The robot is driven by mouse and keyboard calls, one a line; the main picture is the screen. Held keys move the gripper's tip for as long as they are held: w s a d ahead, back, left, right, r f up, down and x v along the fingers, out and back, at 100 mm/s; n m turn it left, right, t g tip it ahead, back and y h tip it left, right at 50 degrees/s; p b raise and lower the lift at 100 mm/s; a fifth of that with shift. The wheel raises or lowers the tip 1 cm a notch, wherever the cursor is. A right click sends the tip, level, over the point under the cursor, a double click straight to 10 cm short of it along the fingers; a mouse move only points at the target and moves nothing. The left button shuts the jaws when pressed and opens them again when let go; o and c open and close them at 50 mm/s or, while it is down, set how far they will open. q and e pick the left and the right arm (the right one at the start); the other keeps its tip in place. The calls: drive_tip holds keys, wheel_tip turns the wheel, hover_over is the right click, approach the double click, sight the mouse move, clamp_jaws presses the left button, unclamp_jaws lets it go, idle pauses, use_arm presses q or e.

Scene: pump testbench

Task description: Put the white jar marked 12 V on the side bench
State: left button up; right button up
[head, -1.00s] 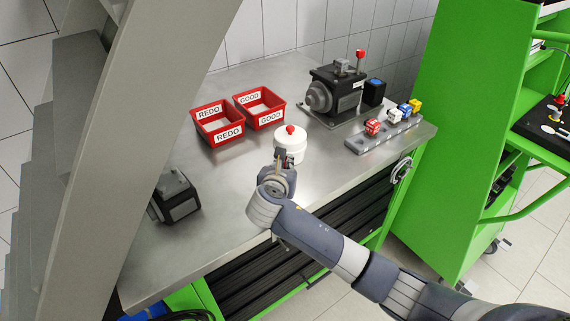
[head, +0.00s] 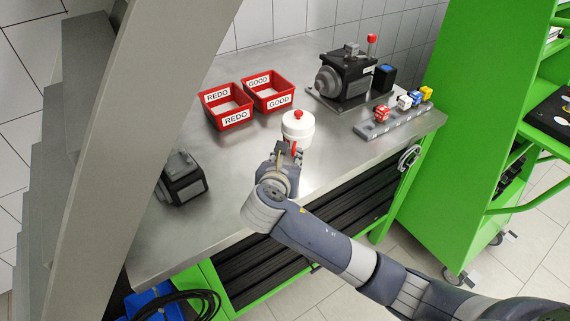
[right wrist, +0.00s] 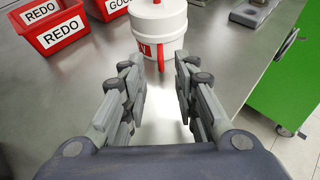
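The white jar (head: 298,128) with a red knob stands upright on the steel workbench (head: 235,190), near its front edge. My right gripper (head: 288,150) is just in front of the jar. Its fingers (right wrist: 159,75) are spread with an empty gap between them, and the jar lies beyond the tips. My left gripper is out of view.
Red REDO (head: 228,105) and GOOD (head: 268,90) bins stand behind the jar. A dark pump (head: 343,78) is at the back right, beside a grey rail (head: 400,122) with coloured blocks. A dark motor (head: 182,180) sits left. A green shelf frame (head: 440,130) stands right.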

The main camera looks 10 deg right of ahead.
drive_tip(key=v, duration=0.5)
